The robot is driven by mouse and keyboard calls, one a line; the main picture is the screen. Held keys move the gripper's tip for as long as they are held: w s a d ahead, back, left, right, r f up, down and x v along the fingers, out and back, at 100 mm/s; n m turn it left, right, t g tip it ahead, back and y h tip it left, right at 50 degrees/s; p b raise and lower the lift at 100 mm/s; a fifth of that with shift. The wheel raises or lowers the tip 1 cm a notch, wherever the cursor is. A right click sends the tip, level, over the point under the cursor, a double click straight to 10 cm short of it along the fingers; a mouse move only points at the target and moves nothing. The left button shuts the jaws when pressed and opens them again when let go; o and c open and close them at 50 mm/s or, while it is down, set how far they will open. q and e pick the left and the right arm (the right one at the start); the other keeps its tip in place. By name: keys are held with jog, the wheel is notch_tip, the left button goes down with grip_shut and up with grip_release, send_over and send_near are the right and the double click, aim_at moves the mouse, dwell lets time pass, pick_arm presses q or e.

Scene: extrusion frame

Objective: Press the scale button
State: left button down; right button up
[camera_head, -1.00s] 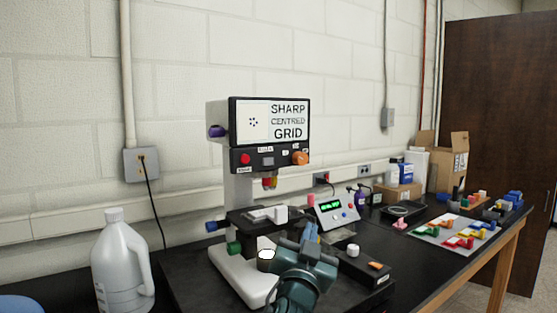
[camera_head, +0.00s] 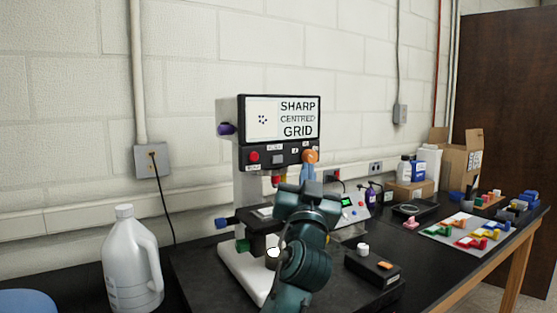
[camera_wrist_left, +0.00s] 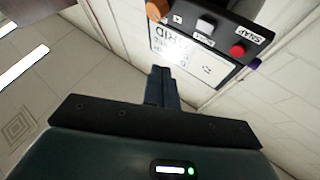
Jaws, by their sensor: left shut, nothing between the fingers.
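A microscope-like device stands on the bench, with a black control panel (camera_head: 265,168) under its screen (camera_head: 280,118). The panel carries a red button (camera_head: 254,157), a grey button (camera_head: 278,159) and an orange knob (camera_head: 311,156). In the left wrist view the red button (camera_wrist_left: 238,50) is labelled SNAP; the grey button (camera_wrist_left: 206,25) has a label too small to read. My left gripper (camera_head: 307,170) is shut and empty, its blue fingertips just below the orange knob in the head view. In the wrist view, its fingertips (camera_wrist_left: 160,72) appear apart from the panel. My right gripper is out of view.
A white jug (camera_head: 130,260) stands at the left. A meter with a green display (camera_head: 348,203) is partly behind my left arm. A black box (camera_head: 373,266) with a white knob and orange switch lies to the right.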

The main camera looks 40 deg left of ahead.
aim_at(277, 159)
pick_arm(q)
jog(key=w+a, duration=0.3)
jog(key=a, duration=0.4)
jog(key=shift+a, duration=0.15)
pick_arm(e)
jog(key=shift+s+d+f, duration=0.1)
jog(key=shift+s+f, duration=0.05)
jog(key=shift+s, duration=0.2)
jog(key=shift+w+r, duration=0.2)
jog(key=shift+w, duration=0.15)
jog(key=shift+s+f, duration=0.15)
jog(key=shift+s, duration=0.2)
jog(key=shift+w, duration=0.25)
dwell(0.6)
pick_arm(q)
jog(key=shift+a, duration=0.15)
jog(key=shift+w+a, duration=0.15)
jog(key=shift+a, duration=0.05)
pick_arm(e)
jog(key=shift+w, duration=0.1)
